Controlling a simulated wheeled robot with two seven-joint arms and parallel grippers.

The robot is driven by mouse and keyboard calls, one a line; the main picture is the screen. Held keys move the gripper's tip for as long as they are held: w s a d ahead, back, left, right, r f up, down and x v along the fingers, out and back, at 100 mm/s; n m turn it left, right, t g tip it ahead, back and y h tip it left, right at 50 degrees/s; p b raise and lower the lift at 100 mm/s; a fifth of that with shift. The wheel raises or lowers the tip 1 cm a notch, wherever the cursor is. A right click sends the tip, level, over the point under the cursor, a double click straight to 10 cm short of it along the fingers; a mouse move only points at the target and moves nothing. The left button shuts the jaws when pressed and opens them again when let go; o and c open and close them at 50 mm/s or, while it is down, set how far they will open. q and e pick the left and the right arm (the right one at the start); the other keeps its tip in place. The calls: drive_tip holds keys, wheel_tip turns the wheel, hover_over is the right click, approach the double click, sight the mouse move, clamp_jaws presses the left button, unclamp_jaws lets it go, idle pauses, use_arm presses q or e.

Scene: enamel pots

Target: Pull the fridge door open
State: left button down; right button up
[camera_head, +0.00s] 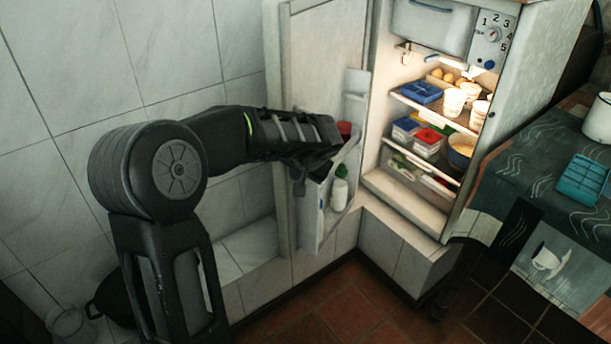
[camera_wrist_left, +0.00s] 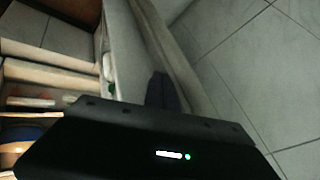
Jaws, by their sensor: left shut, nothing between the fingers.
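The fridge door (camera_head: 325,55) stands wide open, swung out to the left of the fridge (camera_head: 540,75), with its shelved inner side facing the opening. My left gripper (camera_head: 300,172) is shut and empty at the door, overlapping its inner side and shelves in the head view. In the left wrist view my dark fingers (camera_wrist_left: 163,92) are close to the pale door panel (camera_wrist_left: 132,55); whether they touch it I cannot tell. The door handle does not show. My right gripper is in neither view.
The lit fridge shelves hold eggs, cups, a blue box (camera_head: 420,92) and a yellow-filled bowl (camera_head: 462,150). A white bottle (camera_head: 339,193) stands in the door shelf. A tiled wall (camera_head: 60,60) is at the left. A patterned counter (camera_head: 530,170) with a white pot (camera_head: 598,120) is at the right.

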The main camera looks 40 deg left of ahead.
use_arm(q)
drive_tip(key=shift+a, duration=0.1)
drive_tip(key=a+m+p, duration=0.1)
drive_tip(key=a+p, duration=0.3)
drive_tip(key=a, duration=0.8)
drive_tip(key=shift+s+m+t+h+p, duration=0.3)
drive_tip(key=shift+t+h, duration=0.1)
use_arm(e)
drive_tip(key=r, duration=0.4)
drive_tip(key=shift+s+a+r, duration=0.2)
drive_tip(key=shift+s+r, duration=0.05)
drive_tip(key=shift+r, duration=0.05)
